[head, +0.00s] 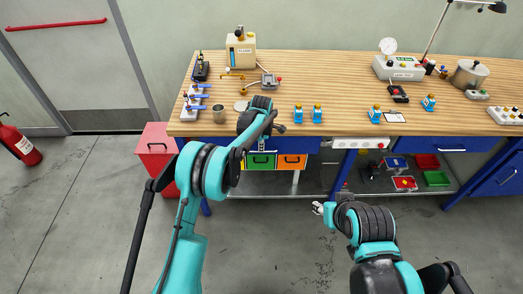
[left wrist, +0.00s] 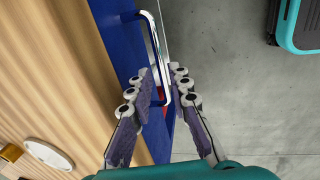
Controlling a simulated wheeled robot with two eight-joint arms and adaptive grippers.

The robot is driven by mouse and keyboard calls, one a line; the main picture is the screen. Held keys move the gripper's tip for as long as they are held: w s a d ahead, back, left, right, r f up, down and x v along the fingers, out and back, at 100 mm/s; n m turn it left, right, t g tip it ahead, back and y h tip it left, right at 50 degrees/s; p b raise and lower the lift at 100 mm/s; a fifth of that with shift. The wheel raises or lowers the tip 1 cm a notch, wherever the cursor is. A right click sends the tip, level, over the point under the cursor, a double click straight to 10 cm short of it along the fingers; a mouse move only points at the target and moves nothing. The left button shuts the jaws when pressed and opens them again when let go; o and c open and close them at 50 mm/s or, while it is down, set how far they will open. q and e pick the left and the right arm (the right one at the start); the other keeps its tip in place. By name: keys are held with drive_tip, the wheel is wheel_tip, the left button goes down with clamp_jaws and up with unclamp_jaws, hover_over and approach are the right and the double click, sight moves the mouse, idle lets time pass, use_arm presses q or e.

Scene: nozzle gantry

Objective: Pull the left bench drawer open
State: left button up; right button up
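The left bench drawer (head: 300,145) has a blue front under the tabletop's left part; my left arm hides some of it. It looks shut. In the left wrist view its blue front (left wrist: 115,45) carries a silver bar handle (left wrist: 153,38). My left gripper (head: 279,128) is at the drawer front, just below the bench edge. In the left wrist view its two fingers (left wrist: 160,72) are apart, one on each side of the handle's near part; contact is not clear. My right gripper (head: 318,208) hangs low in front of the bench, away from the drawer; its fingers are too small to read.
The wooden bench top (head: 340,90) holds several bottles, valves and instruments. A green bin (head: 261,162) and an orange bin (head: 292,162) sit below the drawer. The floor in front is clear.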

use_arm(q)
drive_tip(key=shift+w+f+b, duration=0.15)
drive_tip(key=shift+f+b, duration=0.05)
drive_tip(key=shift+f, duration=0.6)
drive_tip(key=shift+w+f+b, duration=0.15)
drive_tip(key=shift+f+b, duration=0.05)
drive_tip(key=shift+f, duration=0.55)
use_arm(e)
drive_tip(key=shift+f, duration=0.55)
use_arm(q)
clamp_jaws()
